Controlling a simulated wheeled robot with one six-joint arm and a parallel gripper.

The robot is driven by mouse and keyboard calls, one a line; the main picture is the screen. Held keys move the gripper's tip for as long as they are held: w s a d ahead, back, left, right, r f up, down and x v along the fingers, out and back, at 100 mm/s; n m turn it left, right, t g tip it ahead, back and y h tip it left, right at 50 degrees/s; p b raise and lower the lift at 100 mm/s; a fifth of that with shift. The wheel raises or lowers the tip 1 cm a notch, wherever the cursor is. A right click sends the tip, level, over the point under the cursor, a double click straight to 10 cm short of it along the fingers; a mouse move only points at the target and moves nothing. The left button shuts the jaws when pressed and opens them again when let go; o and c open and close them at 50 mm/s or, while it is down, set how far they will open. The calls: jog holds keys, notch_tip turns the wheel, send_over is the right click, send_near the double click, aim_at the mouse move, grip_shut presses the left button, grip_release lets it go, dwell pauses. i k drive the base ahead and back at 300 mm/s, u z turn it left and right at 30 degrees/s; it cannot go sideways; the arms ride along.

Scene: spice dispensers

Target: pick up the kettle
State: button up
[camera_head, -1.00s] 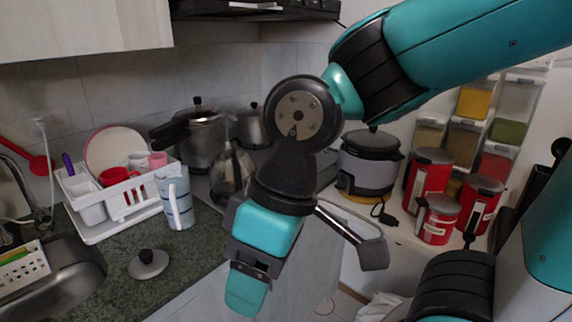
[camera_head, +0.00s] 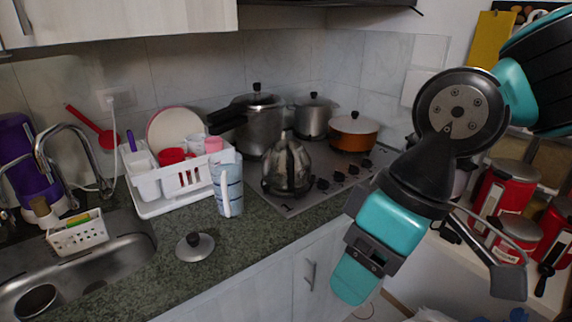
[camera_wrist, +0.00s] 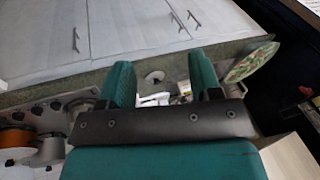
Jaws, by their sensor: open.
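The kettle (camera_head: 287,168) is silver with dark stains and a domed body, and it stands upright on the front part of the stove (camera_head: 325,192). In the head view my gripper (camera_head: 352,280) hangs to the right of the kettle and nearer to me, clearly apart from it. In the wrist view my gripper (camera_wrist: 160,78) shows two teal fingers spread apart with nothing held between them. I cannot make out the kettle for certain in the wrist view.
A blue-white jug (camera_head: 226,188) stands left of the kettle, near a white dish rack (camera_head: 155,200). Behind it are a pressure cooker (camera_head: 262,128), a steel pot (camera_head: 312,118) and an orange pot (camera_head: 353,133). A loose lid (camera_head: 194,247) lies on the counter. Red canisters (camera_head: 506,190) stand right.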

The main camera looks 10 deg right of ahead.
aim_at(287, 159)
jog(key=u, duration=0.05)
jog(key=i, duration=0.95)
jog(key=u, duration=0.35)
